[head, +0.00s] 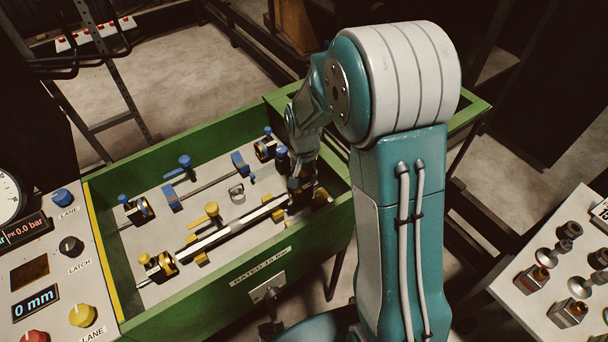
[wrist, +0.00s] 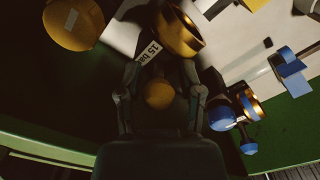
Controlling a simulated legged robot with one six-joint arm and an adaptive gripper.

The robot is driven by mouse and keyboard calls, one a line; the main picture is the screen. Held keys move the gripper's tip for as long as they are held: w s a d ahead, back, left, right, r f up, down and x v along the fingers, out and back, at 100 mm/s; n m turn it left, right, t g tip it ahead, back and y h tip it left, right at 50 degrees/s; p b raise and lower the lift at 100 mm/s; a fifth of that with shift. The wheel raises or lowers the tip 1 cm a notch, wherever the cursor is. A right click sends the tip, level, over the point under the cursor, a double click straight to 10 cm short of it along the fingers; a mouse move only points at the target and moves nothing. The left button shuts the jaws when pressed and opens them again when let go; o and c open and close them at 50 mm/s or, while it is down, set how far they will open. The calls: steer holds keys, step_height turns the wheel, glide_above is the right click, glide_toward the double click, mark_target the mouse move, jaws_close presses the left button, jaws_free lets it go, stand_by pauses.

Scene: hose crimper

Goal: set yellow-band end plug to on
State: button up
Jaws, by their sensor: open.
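In the wrist view my gripper (wrist: 160,103) is open, with one finger on each side of a round dark-yellow knob (wrist: 160,95). I cannot tell whether the fingers touch it. Just beyond is a gold-ringed cylindrical fitting (wrist: 182,30), which looks like the yellow-lane end plug. A "15 bar" label (wrist: 149,54) lies beside it. In the head view my gripper (head: 300,188) is down at the right end of the yellow lane and hides most of that plug. A yellow-banded fitting (head: 158,266) with a yellow knob sits at the lane's left end.
The green-walled tray (head: 285,262) surrounds both lanes. The blue lane runs behind, with a blue-banded fitting (head: 265,147) at its right end; a blue-knobbed fitting (wrist: 245,105) is close right of my gripper. A yellow clamp handle (head: 211,209) stands mid-lane. A control panel (head: 58,262) is at left.

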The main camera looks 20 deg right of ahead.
jaws_close()
steer(key=shift+r, duration=0.1)
steer(key=a, duration=0.1)
steer(key=s+a, duration=0.1)
steer(key=a, duration=0.1)
steer(key=shift+c, duration=0.5)
jaws_free()
steer(key=shift+o, duration=0.5)
steer(key=shift+a+r, duration=0.1)
steer(key=shift+a, duration=0.15)
